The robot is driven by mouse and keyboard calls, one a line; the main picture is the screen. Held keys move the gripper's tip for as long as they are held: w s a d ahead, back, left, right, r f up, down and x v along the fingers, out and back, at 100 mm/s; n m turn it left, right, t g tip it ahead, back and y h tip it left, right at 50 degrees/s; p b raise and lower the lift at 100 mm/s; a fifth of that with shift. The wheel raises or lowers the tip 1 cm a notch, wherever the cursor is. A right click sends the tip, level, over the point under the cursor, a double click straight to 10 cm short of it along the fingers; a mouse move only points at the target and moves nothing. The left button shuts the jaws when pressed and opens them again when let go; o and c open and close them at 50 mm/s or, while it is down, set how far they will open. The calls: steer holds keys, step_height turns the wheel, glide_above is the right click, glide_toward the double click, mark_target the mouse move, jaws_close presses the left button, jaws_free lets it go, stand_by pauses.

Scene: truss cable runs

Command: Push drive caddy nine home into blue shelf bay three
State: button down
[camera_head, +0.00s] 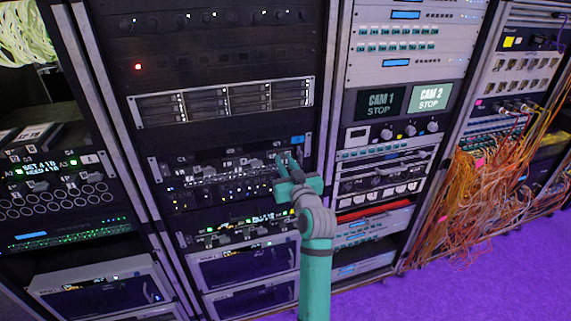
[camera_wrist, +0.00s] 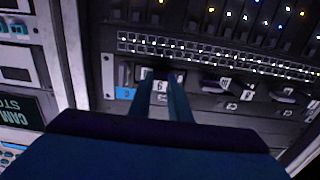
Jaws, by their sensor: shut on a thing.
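My gripper (camera_head: 288,160) is at the right end of a shelf in the middle rack, and my arm comes up to it from below. The shelf (camera_head: 205,163) carries a blue label (camera_head: 297,140) at its right end. In the wrist view my gripper's fingers (camera_wrist: 160,80) are closed around a small caddy front with a white numbered label (camera_wrist: 160,86). The digit looks like a 6 or a 9. The blue label (camera_wrist: 125,93) is just left of the fingers there. The caddy's body and its depth in the bay are hidden.
Several other labelled caddies or handles (camera_wrist: 240,92) sit along the same shelf, right of the fingers in the wrist view. A silver drive unit (camera_head: 225,100) is above the shelf. Monitor screens (camera_head: 432,97) stand in the rack to the right. Orange cables (camera_head: 480,190) hang farther right.

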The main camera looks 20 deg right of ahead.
steer(key=c, duration=1.6)
jaws_free()
steer(key=shift+w, duration=0.2)
steer(key=shift+o, duration=0.2)
steer(key=shift+w, duration=0.1)
steer(key=shift+s+d, duration=0.25)
steer(key=shift+a, duration=0.25)
steer(key=shift+s+a, duration=0.15)
steer(key=shift+s, duration=0.15)
steer(key=s+d, duration=0.1)
steer(key=s, duration=0.9)
steer(key=shift+d, duration=0.2)
